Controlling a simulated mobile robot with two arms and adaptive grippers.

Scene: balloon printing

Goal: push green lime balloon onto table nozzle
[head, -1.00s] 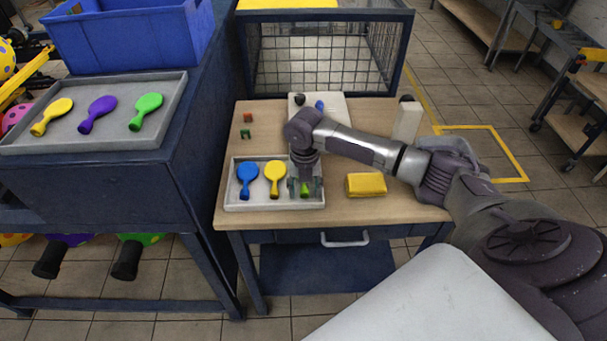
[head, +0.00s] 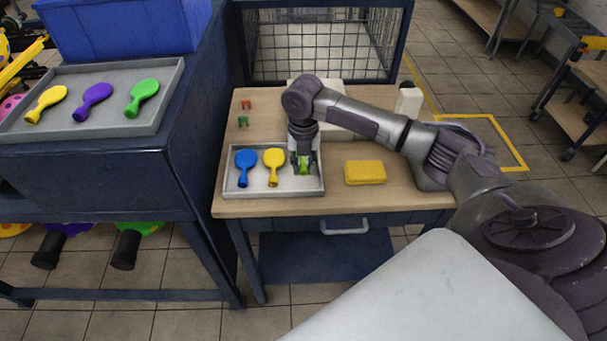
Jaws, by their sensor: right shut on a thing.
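My right gripper (head: 304,166) is over the right end of the grey tray (head: 232,190) on the wooden table. It is shut on the green lime balloon (head: 303,169), which shows only partly between the fingers. Whether the balloon is clear of the tray floor I cannot tell. A blue balloon (head: 245,166) and a yellow balloon (head: 273,165) lie in the same tray, left of the gripper. The table nozzle cannot be made out; my right arm covers most of the pale board at the back of the table. My left gripper is not in view.
A yellow block (head: 365,172) lies right of the tray. Small red (head: 246,104) and green (head: 243,122) pieces sit behind it. A white upright block (head: 408,101) stands at the back right. A wire cage (head: 325,45) borders the rear. The left bench holds another balloon tray (head: 110,122).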

